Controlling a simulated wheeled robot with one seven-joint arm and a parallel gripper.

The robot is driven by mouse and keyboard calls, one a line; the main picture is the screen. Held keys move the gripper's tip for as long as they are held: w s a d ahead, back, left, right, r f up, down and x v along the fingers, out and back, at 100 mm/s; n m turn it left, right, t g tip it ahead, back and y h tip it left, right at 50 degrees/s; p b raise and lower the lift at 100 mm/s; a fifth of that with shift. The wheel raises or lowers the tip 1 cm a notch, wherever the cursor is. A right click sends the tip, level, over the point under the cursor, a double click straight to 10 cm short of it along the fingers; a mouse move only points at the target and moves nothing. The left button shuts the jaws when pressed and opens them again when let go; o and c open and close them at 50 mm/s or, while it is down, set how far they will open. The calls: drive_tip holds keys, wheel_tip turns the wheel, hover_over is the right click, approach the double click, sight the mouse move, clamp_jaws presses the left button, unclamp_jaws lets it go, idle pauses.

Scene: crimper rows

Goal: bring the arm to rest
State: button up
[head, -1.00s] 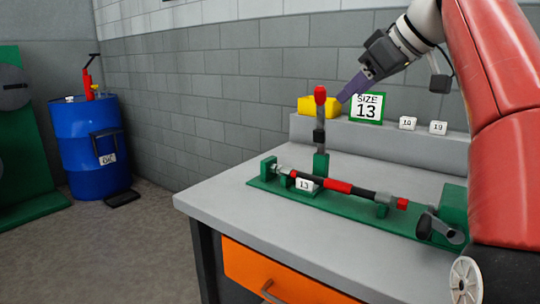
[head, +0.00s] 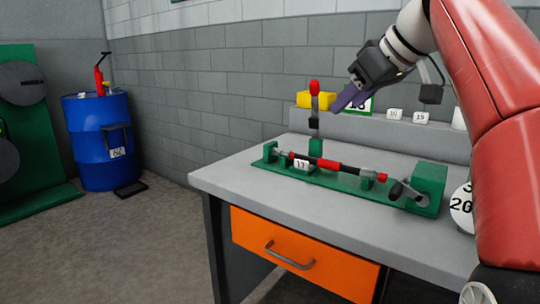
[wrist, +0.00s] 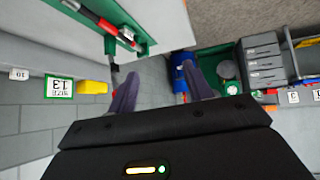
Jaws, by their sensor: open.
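My gripper (head: 348,100) is raised above the workbench (head: 300,213), in front of the grey brick wall. Its purple fingers are apart with nothing between them. In the wrist view the two fingers (wrist: 160,95) also stand apart and empty. In the head view the fingers partly cover the green-framed "SIZE 13" sign (head: 366,108). The green crimper fixture (head: 345,180) stands on the bench below, with a red and black bar (head: 330,164) along it and an upright red-topped lever (head: 314,90). My gripper appears clear of them.
A yellow block (head: 303,99) and small number cards (head: 420,117) sit on the grey ledge behind the bench. The bench has an orange drawer (head: 285,240). A blue drum (head: 97,130) with a red pump stands at the left.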

drive_tip(key=s+f+m+h, duration=0.1)
drive_tip(key=s+f+m, duration=0.1)
drive_tip(key=s+f, duration=0.5)
drive_tip(key=s+f+m+g+h, duration=0.1)
drive_tip(key=s+f, duration=0.7)
drive_tip(key=f, duration=0.8)
drive_tip(key=s+f+m+h, duration=0.3)
drive_tip(key=s+f+m, duration=0.2)
drive_tip(key=f, duration=0.7)
drive_tip(key=s, duration=0.2)
drive_tip(key=shift+s+d+g, duration=0.25)
drive_tip(key=shift+s+g, duration=0.05)
drive_tip(key=shift+s, duration=0.05)
